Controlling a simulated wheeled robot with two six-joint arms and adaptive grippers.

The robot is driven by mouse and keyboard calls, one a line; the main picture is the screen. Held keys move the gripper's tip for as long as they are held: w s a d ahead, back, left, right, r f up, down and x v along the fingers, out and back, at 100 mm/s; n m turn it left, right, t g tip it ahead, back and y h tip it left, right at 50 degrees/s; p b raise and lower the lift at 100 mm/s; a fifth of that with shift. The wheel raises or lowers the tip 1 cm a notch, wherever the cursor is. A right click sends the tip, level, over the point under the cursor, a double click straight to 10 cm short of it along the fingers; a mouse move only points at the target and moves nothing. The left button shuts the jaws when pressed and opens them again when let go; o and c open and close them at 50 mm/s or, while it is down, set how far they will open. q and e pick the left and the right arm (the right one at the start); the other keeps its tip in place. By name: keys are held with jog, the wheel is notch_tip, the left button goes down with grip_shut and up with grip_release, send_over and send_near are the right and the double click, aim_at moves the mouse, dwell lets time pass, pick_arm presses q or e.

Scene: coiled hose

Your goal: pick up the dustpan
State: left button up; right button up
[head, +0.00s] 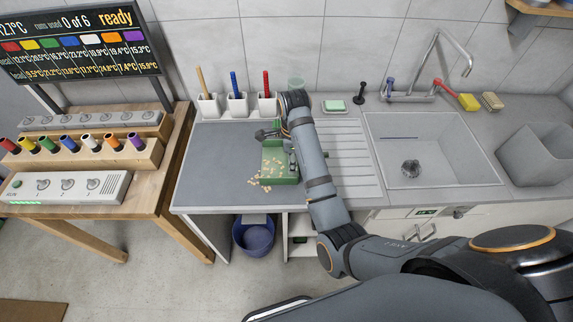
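The green dustpan (287,180) lies on the dark grey counter mat left of the sink. Several tan crumbs (262,176) are scattered on and beside it. My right arm reaches in from the right, and its forearm covers the dustpan's right side. My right gripper (266,134) is small and dark, at the dustpan's far edge. Its fingers are too small and partly hidden, so I cannot tell whether they are open or touch the dustpan. My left gripper is not in view.
White holders with yellow, blue and red-handled tools (237,104) stand at the back. A green sponge (334,105) and black brush (360,92) are right of them. The sink (440,179) is to the right, a blue bucket (256,240) below. The mat's left part is clear.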

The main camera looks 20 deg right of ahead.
aim_at(290, 176)
notch_tip(290, 176, down, 4)
jog(key=shift+w+a+r+b, duration=0.1)
jog(key=shift+r+b, duration=0.05)
jog(key=shift+b, duration=1.05)
jog(key=f+b, duration=0.3)
jog(key=shift+s+a+f, duration=0.15)
jog(key=shift+s+a, duration=0.15)
jog(key=shift+f, duration=0.3)
jog(key=shift+w+f, duration=0.1)
jog(key=shift+f, duration=0.45)
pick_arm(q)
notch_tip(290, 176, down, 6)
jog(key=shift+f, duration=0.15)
pick_arm(e)
grip_shut()
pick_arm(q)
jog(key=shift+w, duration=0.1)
